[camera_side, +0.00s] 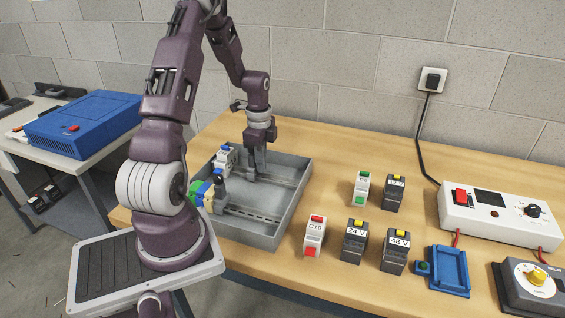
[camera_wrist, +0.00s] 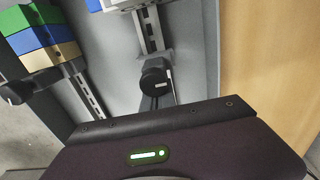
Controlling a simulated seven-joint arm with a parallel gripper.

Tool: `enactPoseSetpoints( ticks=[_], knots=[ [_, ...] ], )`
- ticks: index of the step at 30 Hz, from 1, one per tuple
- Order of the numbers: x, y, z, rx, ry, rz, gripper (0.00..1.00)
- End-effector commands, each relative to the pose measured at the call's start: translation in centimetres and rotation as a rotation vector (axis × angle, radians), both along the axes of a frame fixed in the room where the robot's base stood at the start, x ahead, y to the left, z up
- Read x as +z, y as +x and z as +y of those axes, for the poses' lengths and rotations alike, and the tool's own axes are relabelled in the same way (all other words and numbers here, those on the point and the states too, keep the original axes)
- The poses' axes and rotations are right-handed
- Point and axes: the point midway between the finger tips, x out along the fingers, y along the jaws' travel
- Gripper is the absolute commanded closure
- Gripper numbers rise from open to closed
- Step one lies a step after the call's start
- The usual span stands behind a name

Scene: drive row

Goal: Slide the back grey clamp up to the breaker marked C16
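The back rail carries a white and grey breaker with blue parts (camera_side: 224,158); its marking is too small to read. Its edge shows at the top of the wrist view (camera_wrist: 122,4). The back grey clamp (camera_wrist: 156,66), with a dark round knob, sits on the same rail, apart from the breaker with bare rail between. My gripper (camera_side: 254,178) points down at the clamp's end of the rail, to the right of the breaker in the side view. In the wrist view the fingers lie close behind the knob, mostly hidden. I cannot tell whether they grip the clamp.
A grey tray (camera_side: 290,203) holds both rails. The front rail carries green, blue and beige blocks (camera_wrist: 40,35) and another dark-knobbed clamp (camera_wrist: 17,92). Loose modules, including a C10 breaker (camera_side: 315,236), stand on the table right of the tray. The tray walls surround my gripper.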

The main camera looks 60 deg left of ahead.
Motion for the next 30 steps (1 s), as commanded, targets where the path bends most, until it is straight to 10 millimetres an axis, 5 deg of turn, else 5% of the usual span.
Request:
enactPoseSetpoints(
  ticks=[30],
  knots=[
    [0.0,-2.5,2.5,0.001,0.0,0.0,1.0]
  ],
)
